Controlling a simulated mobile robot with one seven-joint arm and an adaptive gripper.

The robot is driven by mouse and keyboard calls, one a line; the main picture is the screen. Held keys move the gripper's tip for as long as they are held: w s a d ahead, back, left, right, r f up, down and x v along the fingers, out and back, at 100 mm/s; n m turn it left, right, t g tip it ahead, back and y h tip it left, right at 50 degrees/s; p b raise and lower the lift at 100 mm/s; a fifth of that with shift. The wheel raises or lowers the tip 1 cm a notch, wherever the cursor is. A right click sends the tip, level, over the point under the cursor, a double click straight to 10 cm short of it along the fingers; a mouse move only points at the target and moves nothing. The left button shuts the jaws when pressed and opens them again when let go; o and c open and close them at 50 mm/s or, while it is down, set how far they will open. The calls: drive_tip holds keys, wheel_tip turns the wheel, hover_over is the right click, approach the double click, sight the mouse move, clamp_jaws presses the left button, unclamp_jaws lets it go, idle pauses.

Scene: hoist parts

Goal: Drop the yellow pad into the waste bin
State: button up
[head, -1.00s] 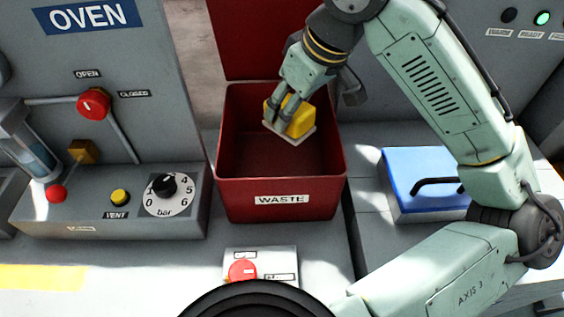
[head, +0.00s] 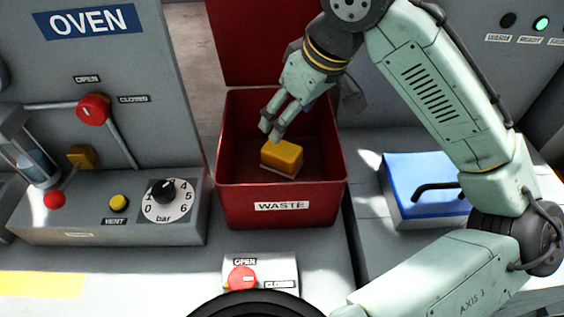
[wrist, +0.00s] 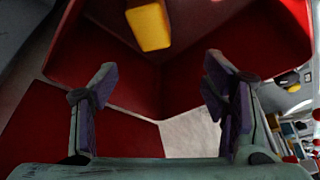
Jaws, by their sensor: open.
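The yellow pad (head: 283,154) is inside the red waste bin (head: 281,196), low down, with a pale layer on its underside. It also shows in the wrist view (wrist: 149,26), apart from the fingers. My gripper (head: 270,131) is open and empty above the pad, over the bin's opening. In the wrist view my gripper's two fingers (wrist: 160,95) stand wide apart with nothing between them. The bin's lid (head: 262,40) is raised at the back.
The oven panel with a red lever (head: 93,109) and a pressure dial (head: 168,200) stands left of the bin. A blue-topped box with a black handle (head: 425,180) is on the right. A red open/close button (head: 242,278) is in front.

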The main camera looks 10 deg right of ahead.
drive_tip(key=v, duration=1.2)
drive_tip(key=shift+f, duration=0.1)
drive_tip(key=shift+s, duration=0.15)
